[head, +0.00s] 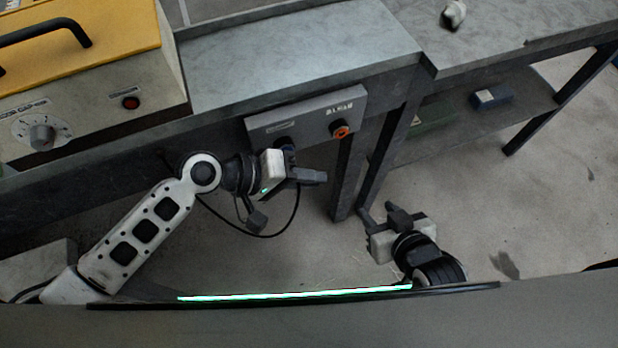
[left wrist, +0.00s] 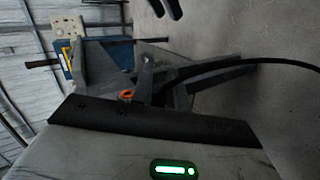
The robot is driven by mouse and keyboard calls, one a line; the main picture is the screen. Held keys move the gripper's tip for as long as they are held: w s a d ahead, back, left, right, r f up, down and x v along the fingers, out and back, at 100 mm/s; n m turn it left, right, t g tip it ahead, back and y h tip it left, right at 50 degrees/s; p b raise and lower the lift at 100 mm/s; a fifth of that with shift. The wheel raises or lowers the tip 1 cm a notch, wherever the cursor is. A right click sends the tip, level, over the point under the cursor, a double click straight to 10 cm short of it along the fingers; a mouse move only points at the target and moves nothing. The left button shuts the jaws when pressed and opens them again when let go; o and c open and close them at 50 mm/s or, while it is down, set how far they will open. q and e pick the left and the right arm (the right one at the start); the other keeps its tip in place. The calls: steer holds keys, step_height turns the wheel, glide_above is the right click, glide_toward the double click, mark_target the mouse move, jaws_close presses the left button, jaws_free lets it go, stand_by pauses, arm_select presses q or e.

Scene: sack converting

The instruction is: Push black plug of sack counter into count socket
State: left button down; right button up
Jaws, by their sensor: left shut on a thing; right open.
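A grey socket panel (head: 305,115) hangs under the front edge of the table. An orange-ringed socket (head: 341,130) shows at its right end; the orange ring also shows in the left wrist view (left wrist: 127,95). My left gripper (head: 302,165) is just below and in front of the panel, shut on the black plug, which the fingers largely hide in the head view. In the left wrist view, the plug (left wrist: 147,78) appears between the fingers. Whether it touches a socket I cannot tell. Its black cable (head: 294,212) loops below. My right gripper (head: 388,220) is open and empty, lower right.
A yellow-topped machine (head: 80,45) with a dial and a red button stands on the table at left. A blue box (head: 490,98) is on the lower shelf. Table legs stand behind the grippers.

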arm_select(q)
steer(key=shift+w+a, duration=0.15)
steer(key=shift+w, duration=0.4)
steer(key=c, duration=1.3)
jaws_free()
steer(key=b+v, duration=0.2)
steer(key=v, duration=1.4)
